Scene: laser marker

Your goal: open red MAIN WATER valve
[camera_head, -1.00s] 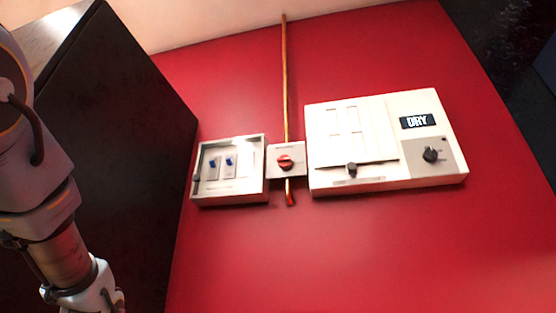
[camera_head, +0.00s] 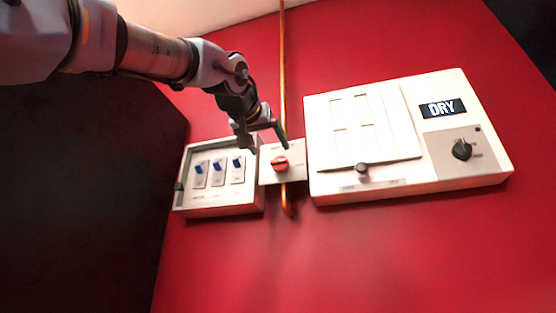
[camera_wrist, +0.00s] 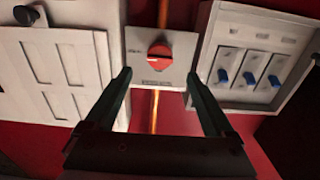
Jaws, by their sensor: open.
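The red valve knob (camera_head: 280,163) sits on a small white plate (camera_head: 296,176) mounted on a copper pipe, between two white boxes. In the wrist view the red knob (camera_wrist: 159,57) shows ahead of the fingers, centred between them, with a pale line across its face. My gripper (camera_head: 264,142) is open and empty, just above and left of the knob in the head view. In the wrist view its two dark fingers (camera_wrist: 160,80) stand apart on either side of the plate. I cannot tell the exact gap to the knob.
A switch box (camera_head: 222,205) with several blue switches (camera_head: 218,166) stands close left of the valve. A larger white panel (camera_head: 330,190) with a "DRY" display (camera_head: 443,108) and black knob (camera_head: 461,150) is close right. The copper pipe (camera_head: 283,60) runs vertically. Red surface below is clear.

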